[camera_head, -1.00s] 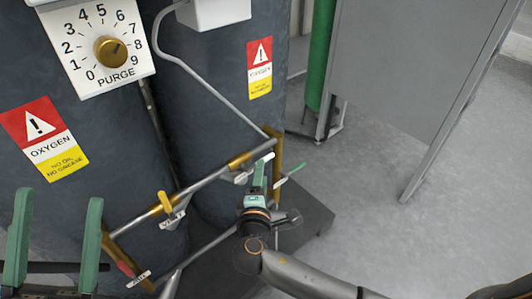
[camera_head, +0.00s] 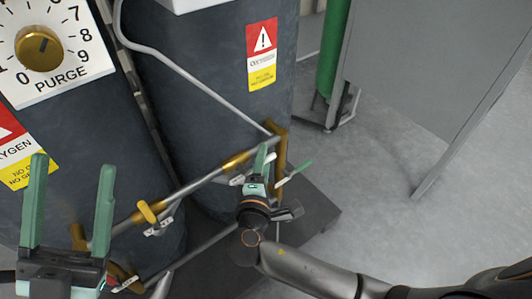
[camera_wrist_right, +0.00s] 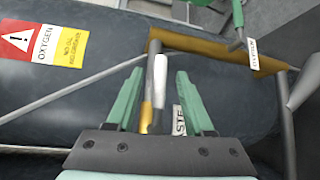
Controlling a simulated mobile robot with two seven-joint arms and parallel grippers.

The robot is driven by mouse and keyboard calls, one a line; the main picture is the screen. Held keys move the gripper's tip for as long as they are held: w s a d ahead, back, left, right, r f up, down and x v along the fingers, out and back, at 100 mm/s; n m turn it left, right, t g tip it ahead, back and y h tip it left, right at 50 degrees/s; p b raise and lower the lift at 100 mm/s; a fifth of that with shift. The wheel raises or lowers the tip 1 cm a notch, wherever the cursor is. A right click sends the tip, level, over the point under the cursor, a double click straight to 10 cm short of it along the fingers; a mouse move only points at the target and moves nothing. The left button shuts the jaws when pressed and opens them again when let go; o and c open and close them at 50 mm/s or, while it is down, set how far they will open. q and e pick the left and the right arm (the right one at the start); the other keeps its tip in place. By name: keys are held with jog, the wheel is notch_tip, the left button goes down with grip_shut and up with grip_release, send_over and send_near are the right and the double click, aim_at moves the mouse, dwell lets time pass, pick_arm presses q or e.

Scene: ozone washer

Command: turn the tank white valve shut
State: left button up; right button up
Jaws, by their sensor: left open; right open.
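The white valve's lever shows in the right wrist view (camera_wrist_right: 160,78), standing upright between the fingers of my right gripper (camera_wrist_right: 160,88). Both fingers are apart, one on each side of the lever, and I see gaps to it. In the head view, my right gripper (camera_head: 265,162) is at the pipe's right end and largely hides the lever. My left gripper (camera_head: 72,170) is open and empty at the lower left, in front of the pipework.
A yellow valve (camera_head: 147,211) sits on the pipe (camera_head: 190,186) between my grippers. A green valve lever (camera_head: 300,168) is just right of my right gripper. Dark tanks (camera_head: 205,105) stand behind. A purge dial (camera_head: 40,48) is at upper left.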

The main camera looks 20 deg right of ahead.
jog(key=shift+w, duration=0.2)
jog(key=shift+c, duration=0.4)
grip_shut()
jog(key=shift+d, duration=0.1)
dwell(1.0)
